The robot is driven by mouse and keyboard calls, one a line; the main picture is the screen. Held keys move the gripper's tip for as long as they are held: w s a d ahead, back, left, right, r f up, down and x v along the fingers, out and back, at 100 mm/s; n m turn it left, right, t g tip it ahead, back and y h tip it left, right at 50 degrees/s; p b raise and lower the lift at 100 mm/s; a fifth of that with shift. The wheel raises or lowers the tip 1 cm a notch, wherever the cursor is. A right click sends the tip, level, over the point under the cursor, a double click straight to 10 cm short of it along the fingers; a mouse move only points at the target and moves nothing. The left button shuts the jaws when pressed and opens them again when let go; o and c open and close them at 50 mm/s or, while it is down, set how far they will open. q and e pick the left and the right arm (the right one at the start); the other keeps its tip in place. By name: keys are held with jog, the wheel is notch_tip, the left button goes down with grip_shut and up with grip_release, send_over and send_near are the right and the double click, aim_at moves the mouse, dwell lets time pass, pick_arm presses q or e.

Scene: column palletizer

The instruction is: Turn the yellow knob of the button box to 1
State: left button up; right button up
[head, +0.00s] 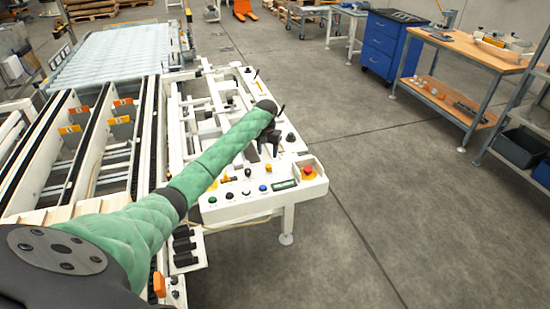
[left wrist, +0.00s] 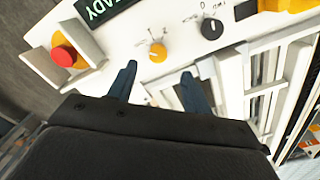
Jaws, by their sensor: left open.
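The button box (head: 260,201) is a white sloped panel at the near end of the white machine frame in the head view. Its yellow knob (left wrist: 157,52) is in the left wrist view, with small marks around it that are too blurred to read. My left gripper (head: 270,142) hangs above the far side of the box. In the left wrist view its two dark fingers (left wrist: 158,68) are apart and empty. The yellow knob lies just beyond the gap between the fingertips; I cannot tell if they touch. My right gripper is not in view.
A black knob (left wrist: 212,28) is beside the yellow one. A red emergency stop (left wrist: 63,56) in a guard and a green READY display (left wrist: 100,8) are on the other side. Several push buttons, one blue (head: 263,188), line the front. Open floor is right of the box.

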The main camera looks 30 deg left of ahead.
aim_at(269, 166)
pick_arm(q)
jog(key=shift+w+f, duration=0.4)
jog(key=shift+f, duration=0.25)
jog(key=shift+f+p, duration=0.4)
jog(key=shift+p, duration=0.05)
notch_tip(269, 166, down, 4)
jog(key=shift+f+p, duration=0.2)
jog(key=shift+p, duration=0.55)
jog(key=shift+s+f, duration=0.2)
jog(key=shift+f, duration=0.4)
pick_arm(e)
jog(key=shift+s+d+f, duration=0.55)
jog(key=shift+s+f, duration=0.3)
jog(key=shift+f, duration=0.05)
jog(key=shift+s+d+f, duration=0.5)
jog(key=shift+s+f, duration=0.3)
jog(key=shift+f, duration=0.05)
pick_arm(q)
jog(key=shift+w+f, duration=0.1)
jog(key=shift+c, duration=0.4)
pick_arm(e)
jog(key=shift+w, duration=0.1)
pick_arm(q)
jog(key=c, duration=0.9)
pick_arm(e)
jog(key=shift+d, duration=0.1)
